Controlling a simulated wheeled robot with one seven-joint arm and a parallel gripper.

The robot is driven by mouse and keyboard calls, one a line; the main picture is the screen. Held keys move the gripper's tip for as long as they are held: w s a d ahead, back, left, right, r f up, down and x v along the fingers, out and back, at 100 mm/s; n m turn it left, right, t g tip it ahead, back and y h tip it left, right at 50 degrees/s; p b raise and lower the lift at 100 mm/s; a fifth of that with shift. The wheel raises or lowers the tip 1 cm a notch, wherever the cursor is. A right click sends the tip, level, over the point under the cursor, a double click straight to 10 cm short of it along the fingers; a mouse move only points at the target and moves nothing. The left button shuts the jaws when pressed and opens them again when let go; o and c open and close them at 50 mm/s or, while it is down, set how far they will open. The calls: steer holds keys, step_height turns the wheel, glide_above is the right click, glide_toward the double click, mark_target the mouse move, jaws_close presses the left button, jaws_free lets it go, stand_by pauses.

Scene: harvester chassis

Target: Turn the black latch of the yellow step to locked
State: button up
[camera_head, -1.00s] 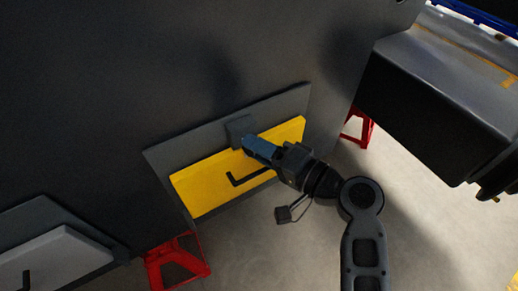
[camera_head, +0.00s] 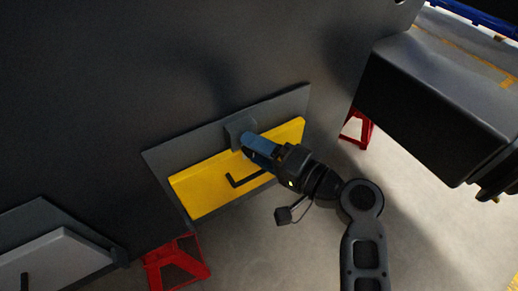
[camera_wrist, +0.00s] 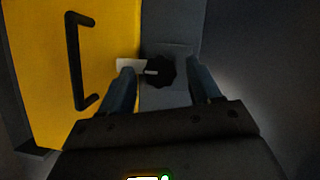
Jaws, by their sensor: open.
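The yellow step (camera_head: 205,185) sits on a grey panel on the side of the dark chassis. It fills the left of the wrist view (camera_wrist: 35,75). The black latch (camera_wrist: 161,72) is a round lobed knob on a grey plate beside the step's edge, with a pale strip at its left. In the head view my gripper hides the knob. My gripper (camera_wrist: 161,68) is open, with one finger on each side of the knob in the picture. I cannot tell whether the fingers touch it. In the head view my gripper (camera_head: 246,138) points at the grey plate (camera_head: 236,127).
A black bar handle (camera_wrist: 75,60) stands out from the yellow step, left of my gripper in the wrist view. Red stands (camera_head: 176,264) are on the floor. A large dark box-shaped part (camera_head: 425,125) is at the right. Bare floor lies below the step.

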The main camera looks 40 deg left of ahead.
steer(key=d, duration=0.7)
steer(key=shift+d+r, duration=0.4)
steer(key=s+d+f+m+t+h+p, duration=0.1)
steer(key=s+d+f+m+t+h, duration=0.2)
steer(key=d, duration=0.4)
steer(key=s+d+f+m+t+h+p, duration=0.1)
steer(key=s+d+f+t+h+p, duration=0.1)
steer(key=s+d+f+t+h, duration=0.4)
steer(key=s+d+f+m+t+h+p, duration=0.1)
steer(key=s+d+m, duration=0.15)
steer(key=d, duration=0.55)
steer(key=s+d+r+n+t+h+p, duration=0.1)
steer(key=s+d+r+t+h+p, duration=0.1)
steer(key=s+d+r+h, duration=0.6)
steer(key=s+d+r+n+t, duration=0.1)
steer(key=s+d+r, duration=0.2)
steer(key=r, duration=0.3)
steer(key=s+d+r+n+t+y+p, duration=0.1)
steer(key=s+d+r+n, duration=0.1)
steer(key=s+r, duration=0.4)
steer(key=shift+s+d+r+t, duration=0.15)
steer(key=shift+s+d+t, duration=0.15)
steer(key=shift+d, duration=0.15)
